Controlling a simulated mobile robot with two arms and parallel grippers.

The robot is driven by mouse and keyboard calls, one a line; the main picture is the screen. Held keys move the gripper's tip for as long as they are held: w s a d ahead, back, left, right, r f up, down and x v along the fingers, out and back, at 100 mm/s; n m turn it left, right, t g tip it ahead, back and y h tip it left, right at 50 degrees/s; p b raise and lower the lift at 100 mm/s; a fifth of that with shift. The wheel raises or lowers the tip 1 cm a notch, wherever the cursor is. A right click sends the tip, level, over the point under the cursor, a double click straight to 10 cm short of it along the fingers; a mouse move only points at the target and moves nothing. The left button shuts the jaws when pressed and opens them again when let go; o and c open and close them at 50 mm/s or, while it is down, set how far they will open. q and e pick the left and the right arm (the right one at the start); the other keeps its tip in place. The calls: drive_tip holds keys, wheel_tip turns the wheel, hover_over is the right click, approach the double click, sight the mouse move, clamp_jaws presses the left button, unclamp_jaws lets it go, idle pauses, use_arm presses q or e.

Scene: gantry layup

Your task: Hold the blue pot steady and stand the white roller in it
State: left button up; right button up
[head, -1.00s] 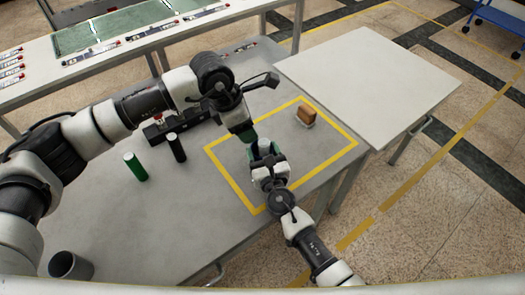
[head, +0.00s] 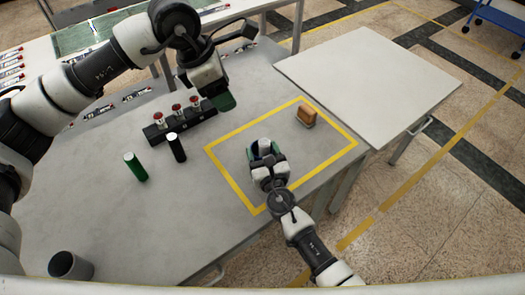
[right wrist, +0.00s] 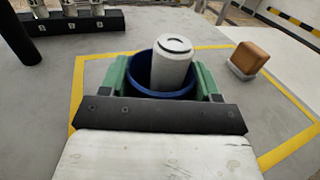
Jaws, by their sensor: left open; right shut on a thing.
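The blue pot (right wrist: 142,84) stands inside the yellow taped rectangle. The white roller (right wrist: 172,66) stands in the pot, leaning slightly, its top above the rim. In the head view the roller (head: 264,147) shows small, and the pot is mostly hidden by my right gripper. My right gripper (head: 265,157) is shut on the pot; its green fingers (right wrist: 163,78) press either side of it in the right wrist view. My left gripper (head: 222,100) is open and empty, raised to the upper left, clear of the pot.
A brown block on a pale base (head: 306,115) stands in the rectangle's far right corner. A green cylinder (head: 135,167), a black cylinder (head: 176,147) and a black rack with red-topped items (head: 180,122) are left. A grey cup (head: 71,266) stands at the near left edge.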

drive_tip(key=o, duration=1)
drive_tip(key=v, duration=1.2)
